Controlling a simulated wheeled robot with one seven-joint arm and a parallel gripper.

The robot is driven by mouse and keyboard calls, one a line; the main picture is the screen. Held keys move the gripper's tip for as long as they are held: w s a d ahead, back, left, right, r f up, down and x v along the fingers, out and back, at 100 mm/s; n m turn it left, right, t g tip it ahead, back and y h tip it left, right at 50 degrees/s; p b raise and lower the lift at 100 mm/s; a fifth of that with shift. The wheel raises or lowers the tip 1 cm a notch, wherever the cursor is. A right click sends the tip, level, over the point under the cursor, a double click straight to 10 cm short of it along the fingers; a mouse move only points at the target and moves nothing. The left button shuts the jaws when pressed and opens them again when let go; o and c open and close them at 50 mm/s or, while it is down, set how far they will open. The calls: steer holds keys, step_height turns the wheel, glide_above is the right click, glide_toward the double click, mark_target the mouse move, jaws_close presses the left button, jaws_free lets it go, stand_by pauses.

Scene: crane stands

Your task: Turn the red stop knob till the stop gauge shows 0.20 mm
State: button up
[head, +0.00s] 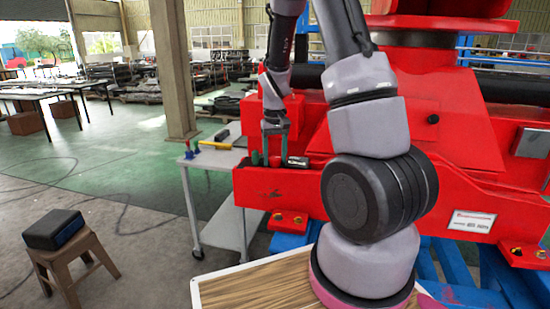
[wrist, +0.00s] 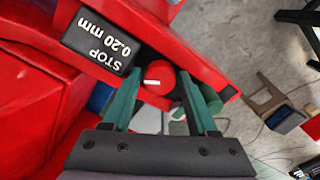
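The stop gauge (wrist: 100,41) is a black box with white text that reads "STOP 0.20 mm" in the wrist view. Beside it the red stop knob (wrist: 160,80), with a short white mark, sits on the red machine. My gripper (wrist: 160,76) has its green fingers on either side of the knob, with small gaps showing, so it looks open around it. In the head view my gripper (head: 269,157) points down at the red machine's edge, next to the gauge (head: 297,162). The knob cannot be made out there.
The red machine (head: 440,130) fills the right side, on blue supports. A grey cart (head: 197,161) with tools stands behind my gripper. A wooden stool (head: 70,255) with a black box (head: 53,229) stands at left. The floor between is mostly clear.

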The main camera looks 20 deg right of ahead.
mark_target(275, 158)
step_height(275, 158, up, 9)
steer(key=shift+r, duration=0.9)
steer(key=s+a+r+m+t+y, duration=0.1)
steer(key=s+a+r+t, duration=0.1)
steer(key=s+r, duration=0.6)
steer(key=s+a+r+m+t+y, duration=0.1)
steer(key=s+a+r+m+t, duration=0.1)
steer(key=s+r+t, duration=0.3)
steer(key=s+a+r, duration=0.1)
steer(key=s+r, duration=0.3)
steer(key=s, duration=0.2)
steer(key=shift+s, duration=0.4)
